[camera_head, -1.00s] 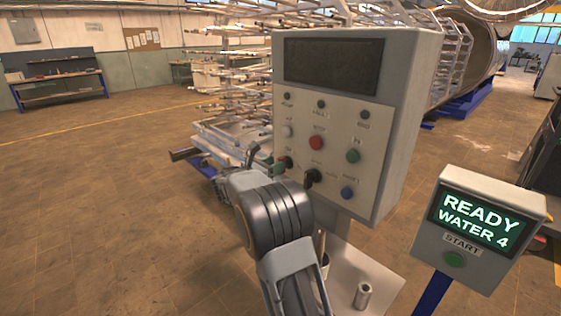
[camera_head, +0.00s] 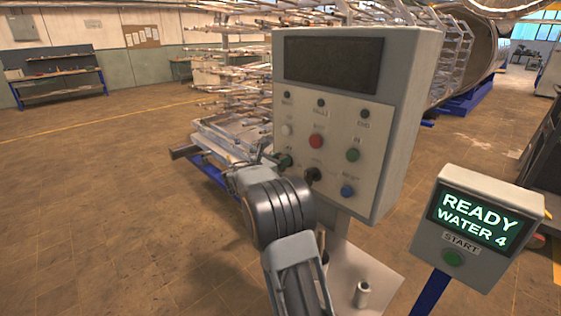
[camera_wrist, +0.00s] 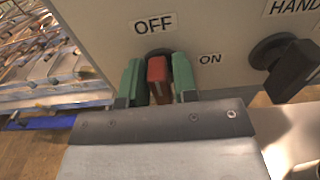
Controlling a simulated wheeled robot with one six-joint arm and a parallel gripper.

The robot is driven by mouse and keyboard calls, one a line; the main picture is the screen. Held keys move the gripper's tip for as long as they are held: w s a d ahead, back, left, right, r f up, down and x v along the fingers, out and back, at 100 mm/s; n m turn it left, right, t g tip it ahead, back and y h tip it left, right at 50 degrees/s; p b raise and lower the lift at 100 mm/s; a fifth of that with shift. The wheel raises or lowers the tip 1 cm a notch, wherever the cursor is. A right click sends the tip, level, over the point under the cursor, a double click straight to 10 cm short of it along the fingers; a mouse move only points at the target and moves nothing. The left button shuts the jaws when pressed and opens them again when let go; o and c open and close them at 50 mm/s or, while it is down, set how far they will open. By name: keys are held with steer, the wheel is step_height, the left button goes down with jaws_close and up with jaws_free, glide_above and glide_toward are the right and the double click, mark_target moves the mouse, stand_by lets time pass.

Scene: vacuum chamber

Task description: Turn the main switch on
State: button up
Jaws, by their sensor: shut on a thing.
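The main switch (camera_wrist: 157,82) is a red handle on a dark round base, on the light grey panel under the OFF label (camera_wrist: 154,23). The ON label (camera_wrist: 210,59) is to its right. My gripper (camera_wrist: 159,76) has its two green fingers on either side of the red handle and is shut on it. The handle stands roughly upright in the wrist view, below OFF. In the head view my gripper (camera_head: 284,161) is at the lower left of the control cabinet (camera_head: 335,110), with the switch largely hidden there.
A black selector knob (camera_wrist: 292,68) sits right of the switch, near the HAND label. Red, green and blue buttons are on the cabinet. A smaller box (camera_head: 478,225) reading READY WATER 4 stands at the right. Racks stand behind; open floor lies left.

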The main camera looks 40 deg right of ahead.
steer(key=shift+c, duration=0.8)
steer(key=shift+b, duration=0.3)
steer(key=m+b, duration=0.2)
steer(key=shift+s+f+b, duration=0.15)
steer(key=shift+f+b, duration=0.15)
steer(key=m+b, duration=0.2)
steer(key=b, duration=0.1)
steer(key=shift+s+f+m, duration=0.1)
steer(key=shift+s+m, duration=0.1)
steer(key=shift+m, duration=0.1)
steer(key=m+b, duration=0.4)
steer(key=b, duration=0.1)
steer(key=m+b, duration=0.4)
steer(key=b, duration=0.1)
steer(key=s+f+m+b, duration=0.1)
steer(key=m+b, duration=0.4)
steer(key=shift+d, duration=0.15)
steer(key=shift+r+m+b, duration=0.1)
steer(key=shift+m+b, duration=0.2)
steer(key=shift+b, duration=0.05)
